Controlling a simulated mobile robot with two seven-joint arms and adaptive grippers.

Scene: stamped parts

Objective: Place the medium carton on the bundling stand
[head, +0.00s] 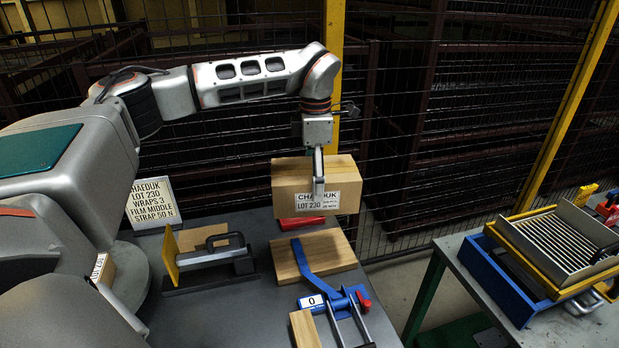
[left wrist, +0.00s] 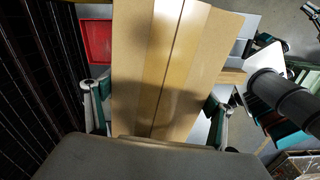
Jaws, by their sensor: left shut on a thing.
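My left gripper (head: 319,185) is shut on a brown carton (head: 290,186) with a white CHAEDUK LOT 230 label. It holds the carton roughly level, above the back edge of the grey table. In the left wrist view the carton's taped top (left wrist: 165,65) fills the middle, with a finger of my left gripper (left wrist: 158,112) on either side. A wooden block (head: 335,250) with a blue bar across it lies on the table below and in front of the carton. I cannot tell for sure whether it is part of the bundling stand. My right gripper is not in view.
A red tray (left wrist: 97,42) lies by the table's back edge, partly hidden by the carton. A yellow-plated tool (head: 210,258), a blue clamp (head: 335,303) and a sign (head: 151,203) stand on the table. A small labelled box (head: 103,269) is partly hidden. A wire fence runs behind.

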